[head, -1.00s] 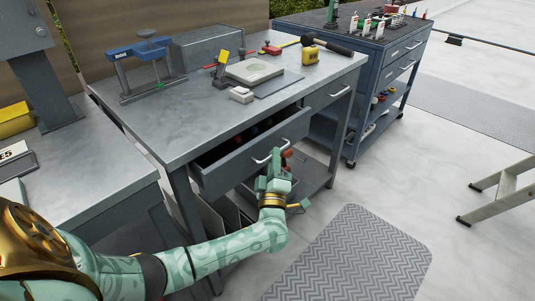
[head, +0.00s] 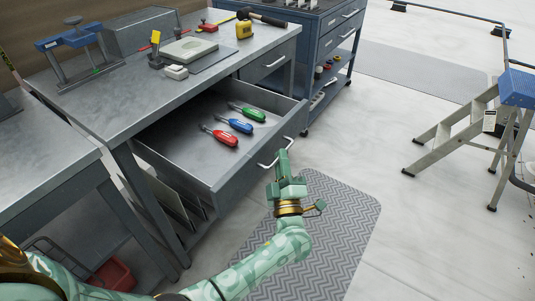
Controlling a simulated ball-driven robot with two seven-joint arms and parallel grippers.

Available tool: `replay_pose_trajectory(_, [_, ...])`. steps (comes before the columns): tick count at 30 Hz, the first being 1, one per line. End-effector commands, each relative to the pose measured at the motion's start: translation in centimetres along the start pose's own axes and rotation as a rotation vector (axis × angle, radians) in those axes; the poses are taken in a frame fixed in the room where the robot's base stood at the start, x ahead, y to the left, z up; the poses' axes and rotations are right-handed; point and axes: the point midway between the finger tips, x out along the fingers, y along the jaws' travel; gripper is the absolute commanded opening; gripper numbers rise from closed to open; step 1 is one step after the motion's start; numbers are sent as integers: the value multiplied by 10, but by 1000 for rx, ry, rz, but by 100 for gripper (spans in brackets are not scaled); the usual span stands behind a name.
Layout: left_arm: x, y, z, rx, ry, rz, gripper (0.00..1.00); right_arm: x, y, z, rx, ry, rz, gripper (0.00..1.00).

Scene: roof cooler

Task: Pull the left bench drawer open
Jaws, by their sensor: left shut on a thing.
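The left bench drawer (head: 222,178) stands well out from the grey workbench (head: 150,98), with its inside showing. In it lie a red-handled tool (head: 219,136), a blue-handled tool (head: 235,125) and a green-handled tool (head: 249,112). The drawer's pale bar handle (head: 266,163) is on its front face. My left gripper (head: 284,160) is at the right end of this handle, shut on it. The exact finger contact is small and partly hidden. My right gripper is out of view.
A second, closed drawer (head: 268,62) sits to the right in the bench. A blue tool cart (head: 318,55) stands beyond it. A grey mat (head: 335,230) lies on the floor, and a stepladder (head: 460,130) stands at the right. The floor between is clear.

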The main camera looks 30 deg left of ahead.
Motion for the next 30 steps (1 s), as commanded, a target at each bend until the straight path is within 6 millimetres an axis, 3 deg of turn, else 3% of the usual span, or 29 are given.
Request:
replay_pose_trajectory(17, [-9,4,8,1,0,-5,0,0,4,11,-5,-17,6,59])
replay_pose_trajectory(18, [-9,4,7,1,0,-5,14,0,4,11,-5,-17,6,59])
replay_pose_trajectory(20, [-9,4,7,1,0,-5,31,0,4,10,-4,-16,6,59])
replay_pose_trajectory(30, [-9,4,8,1,0,-2,31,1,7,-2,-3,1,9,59])
